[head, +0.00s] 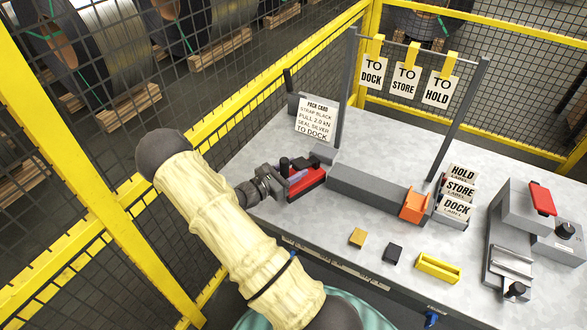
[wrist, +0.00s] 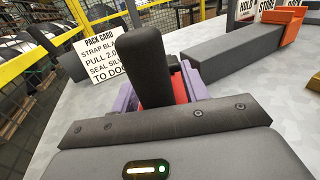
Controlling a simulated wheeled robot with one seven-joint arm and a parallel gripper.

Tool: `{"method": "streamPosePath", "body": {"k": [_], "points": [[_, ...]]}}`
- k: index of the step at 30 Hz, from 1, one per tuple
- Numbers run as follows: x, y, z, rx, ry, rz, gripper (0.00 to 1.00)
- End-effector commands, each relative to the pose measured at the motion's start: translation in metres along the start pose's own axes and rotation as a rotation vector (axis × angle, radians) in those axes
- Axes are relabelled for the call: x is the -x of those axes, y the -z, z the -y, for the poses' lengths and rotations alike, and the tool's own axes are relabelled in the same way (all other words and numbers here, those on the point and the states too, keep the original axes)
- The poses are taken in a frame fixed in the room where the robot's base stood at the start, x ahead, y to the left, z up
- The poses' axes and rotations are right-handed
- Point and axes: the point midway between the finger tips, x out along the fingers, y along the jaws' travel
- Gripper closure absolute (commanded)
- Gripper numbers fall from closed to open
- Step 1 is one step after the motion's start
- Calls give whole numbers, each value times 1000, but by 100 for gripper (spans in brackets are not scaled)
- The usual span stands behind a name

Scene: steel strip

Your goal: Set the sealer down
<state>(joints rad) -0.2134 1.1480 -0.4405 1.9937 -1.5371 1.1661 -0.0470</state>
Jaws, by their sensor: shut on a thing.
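The sealer (head: 312,184) is a red tool with black upper parts, low over the left part of the grey bench (head: 370,228), at the left end of a long grey bar. My gripper (head: 296,176) is shut on it, with purple fingers on either side. In the wrist view, the sealer's thick black handle (wrist: 153,65) stands up between the fingers, and a little of its red body shows behind. My gripper (wrist: 163,92) hides most of the sealer there. I cannot tell whether its underside touches the bench.
The grey bar (head: 365,188) ends in an orange block (head: 415,205). A pack card (head: 317,119) stands behind the sealer beside a sign frame post. Label holders (head: 457,208), small blocks and a red-and-grey machine (head: 515,215) lie to the right.

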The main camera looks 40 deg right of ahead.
Motion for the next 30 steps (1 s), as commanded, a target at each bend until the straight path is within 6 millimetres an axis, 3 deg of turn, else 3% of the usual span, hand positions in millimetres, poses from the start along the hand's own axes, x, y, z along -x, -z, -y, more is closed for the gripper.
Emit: {"method": "streamPosePath", "body": {"k": [1,4,17,23,30], "points": [[0,-2,-1,-2,-2,4,49],[0,-1,-1,-2,-2,3,30],[7,2,0,0,1,-3,30],[36,3,0,-1,-3,-3,30],[85,2,0,-2,-3,-2,30]]}}
